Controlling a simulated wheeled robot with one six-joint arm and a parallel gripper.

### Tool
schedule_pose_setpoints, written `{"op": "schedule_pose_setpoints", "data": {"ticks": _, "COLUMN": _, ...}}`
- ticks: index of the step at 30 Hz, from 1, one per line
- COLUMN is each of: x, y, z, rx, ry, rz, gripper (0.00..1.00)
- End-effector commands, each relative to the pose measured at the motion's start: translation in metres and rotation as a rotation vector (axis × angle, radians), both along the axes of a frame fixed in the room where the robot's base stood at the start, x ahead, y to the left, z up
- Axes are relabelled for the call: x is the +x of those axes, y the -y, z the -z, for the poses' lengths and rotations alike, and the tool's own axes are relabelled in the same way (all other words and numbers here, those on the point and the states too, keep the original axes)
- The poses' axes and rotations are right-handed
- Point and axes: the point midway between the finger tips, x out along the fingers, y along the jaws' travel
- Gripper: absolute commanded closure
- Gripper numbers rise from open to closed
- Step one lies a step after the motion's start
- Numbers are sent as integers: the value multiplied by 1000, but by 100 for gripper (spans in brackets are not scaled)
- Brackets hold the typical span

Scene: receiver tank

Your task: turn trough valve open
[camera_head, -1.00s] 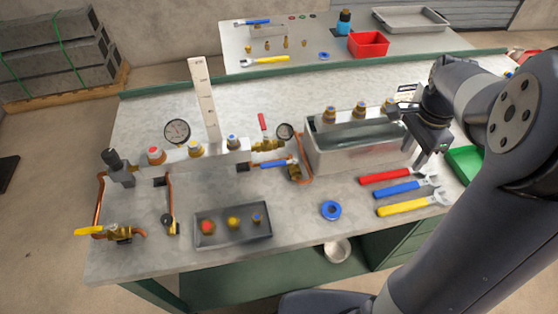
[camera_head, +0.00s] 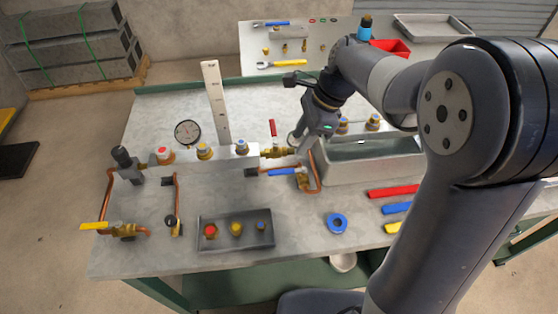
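Two brass valves sit between the manifold and the metal trough (camera_head: 372,170). One has a red lever (camera_head: 273,128) standing upright over its brass body (camera_head: 278,152). The other, lower and nearer, has a blue lever (camera_head: 285,171) lying roughly level, pointing left. I cannot tell from labels which is the trough valve. My gripper (camera_head: 299,138) hangs just right of the red lever, above the pipework at the trough's left end, apparently apart from the lever. Its fingers overlap the small gauge there, and their opening is unclear.
The manifold (camera_head: 240,150) carries colored caps, with a pressure gauge (camera_head: 187,132) and tall white scale (camera_head: 215,100) behind it. A yellow-lever valve (camera_head: 95,226) stands at far left. A dark tray (camera_head: 236,244) and blue ring (camera_head: 337,223) lie in front. Wrenches (camera_head: 392,191) lie at right.

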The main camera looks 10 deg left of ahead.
Motion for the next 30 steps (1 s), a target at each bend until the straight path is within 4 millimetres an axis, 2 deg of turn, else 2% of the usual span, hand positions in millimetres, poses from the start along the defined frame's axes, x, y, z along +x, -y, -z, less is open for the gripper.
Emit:
{"op": "schedule_pose_setpoints", "data": {"ticks": 5, "x": -3, "y": -10, "z": 14, "rx": 7, "ry": -10, "rz": 2, "gripper": 63}}
{"op": "schedule_pose_setpoints", "data": {"ticks": 18, "x": -11, "y": -38, "z": 85, "rx": 4, "ry": -8, "rz": 1, "gripper": 63}}
{"op": "schedule_pose_setpoints", "data": {"ticks": 24, "x": -12, "y": -43, "z": 98, "rx": 5, "ry": -5, "rz": 2, "gripper": 63}}
{"op": "schedule_pose_setpoints", "data": {"ticks": 30, "x": -12, "y": -43, "z": 99, "rx": 5, "ry": -5, "rz": 2, "gripper": 63}}
